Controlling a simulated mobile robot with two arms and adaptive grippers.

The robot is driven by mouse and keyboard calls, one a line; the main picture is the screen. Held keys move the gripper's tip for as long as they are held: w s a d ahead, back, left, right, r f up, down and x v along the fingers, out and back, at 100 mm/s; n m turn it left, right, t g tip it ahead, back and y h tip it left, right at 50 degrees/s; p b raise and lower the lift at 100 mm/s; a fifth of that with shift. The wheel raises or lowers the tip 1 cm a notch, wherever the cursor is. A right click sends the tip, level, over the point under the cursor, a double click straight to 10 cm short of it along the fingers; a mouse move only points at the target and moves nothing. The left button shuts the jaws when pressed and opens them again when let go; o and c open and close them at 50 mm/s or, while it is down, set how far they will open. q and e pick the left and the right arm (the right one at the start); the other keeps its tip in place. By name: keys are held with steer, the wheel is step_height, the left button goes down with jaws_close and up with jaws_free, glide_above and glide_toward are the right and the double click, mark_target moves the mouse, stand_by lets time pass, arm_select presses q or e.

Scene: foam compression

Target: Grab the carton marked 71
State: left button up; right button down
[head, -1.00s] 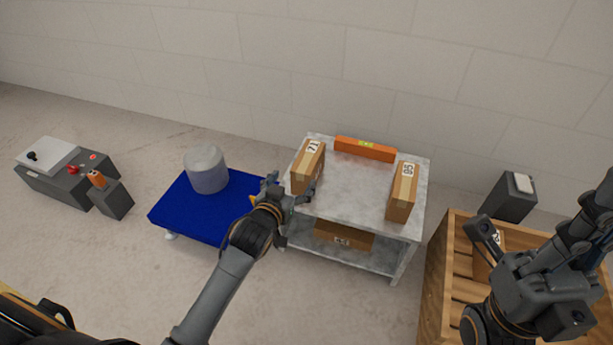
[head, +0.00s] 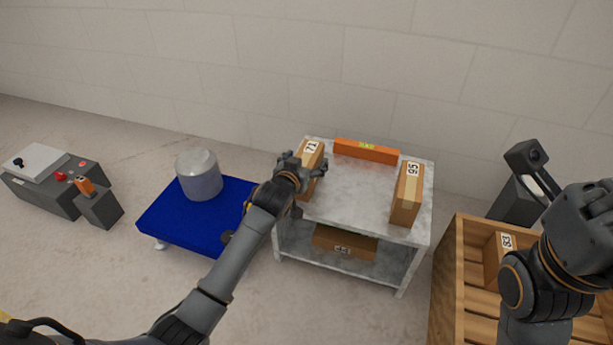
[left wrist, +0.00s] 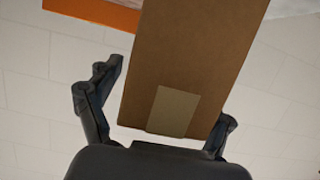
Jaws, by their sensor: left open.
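The carton marked 71 (head: 312,151) is a brown upright box with a tape strip, on the left side of the grey table's top. My left gripper (head: 303,172) is at its near side and hides part of it. In the left wrist view the carton (left wrist: 190,60) fills the middle, with one finger of my open left gripper (left wrist: 160,115) on each side of it. A gap shows beside the left finger; the right finger is close to the carton's edge. My right arm is at the right of the head view; its fingertips cannot be made out.
The grey table (head: 350,205) also bears a carton marked 95 (head: 406,195) and an orange bar (head: 366,151). Another carton (head: 345,243) lies on its lower shelf. A blue cart (head: 185,222) with a grey cylinder (head: 199,175) stands left. A wooden crate (head: 447,275) holds a carton marked 83 (head: 497,258).

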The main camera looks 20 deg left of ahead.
arm_select(q)
steer(key=shift+w, duration=0.2)
steer(key=shift+c, duration=0.4)
steer(key=c, duration=1.4)
steer(key=shift+r, duration=0.1)
steer(key=shift+r, duration=0.1)
